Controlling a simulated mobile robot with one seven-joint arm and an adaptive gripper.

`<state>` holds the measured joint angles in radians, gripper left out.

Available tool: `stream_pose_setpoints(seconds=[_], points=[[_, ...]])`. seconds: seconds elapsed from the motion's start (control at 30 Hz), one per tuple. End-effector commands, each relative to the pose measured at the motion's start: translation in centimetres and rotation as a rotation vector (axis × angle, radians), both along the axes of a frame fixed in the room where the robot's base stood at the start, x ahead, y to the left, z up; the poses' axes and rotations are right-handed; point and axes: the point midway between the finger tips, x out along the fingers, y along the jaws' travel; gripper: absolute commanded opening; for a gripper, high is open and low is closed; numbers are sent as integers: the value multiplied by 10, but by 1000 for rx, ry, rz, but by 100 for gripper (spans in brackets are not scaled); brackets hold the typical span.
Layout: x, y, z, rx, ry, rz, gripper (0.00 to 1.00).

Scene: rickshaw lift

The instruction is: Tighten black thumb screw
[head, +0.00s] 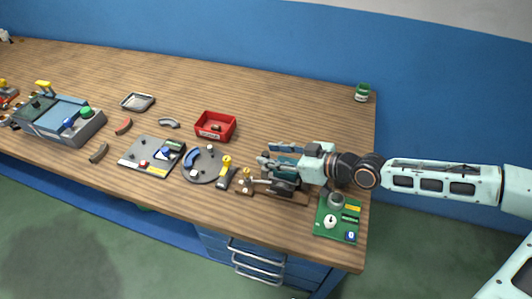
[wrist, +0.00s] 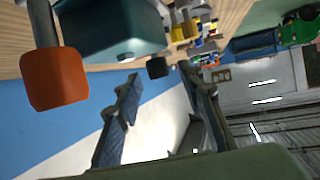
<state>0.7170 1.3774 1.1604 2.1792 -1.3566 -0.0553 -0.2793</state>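My gripper (head: 266,154) reaches in from the right in the head view, low over a teal device (head: 285,173) near the front edge of the table. In the wrist view my gripper (wrist: 158,76) has its two fingers spread wide. A small black knob (wrist: 157,67), likely the black thumb screw, shows between the fingertips, apart from both; I cannot tell its distance in depth. It projects from the underside of a teal block (wrist: 115,30) in that picture. A large orange knob (wrist: 55,80) on a grey shaft is at the left. My gripper hides the black knob in the head view.
A green board (head: 335,220) lies to the right of the device. A round grey plate (head: 203,165), a red bin (head: 216,126) and a grey panel (head: 152,155) stand to the left. A green jar (head: 362,93) is at the back right. The back middle of the table is clear.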

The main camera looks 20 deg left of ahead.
Motion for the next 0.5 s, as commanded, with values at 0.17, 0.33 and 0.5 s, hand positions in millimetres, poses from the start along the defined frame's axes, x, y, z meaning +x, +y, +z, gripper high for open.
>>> stream_pose_setpoints(seconds=[0.17, 0.33, 0.5], points=[[1, 14, -6, -3, 1, 4, 36], [3, 20, -8, -1, -1, 0, 36], [4, 21, -9, 0, -3, -1, 36]])
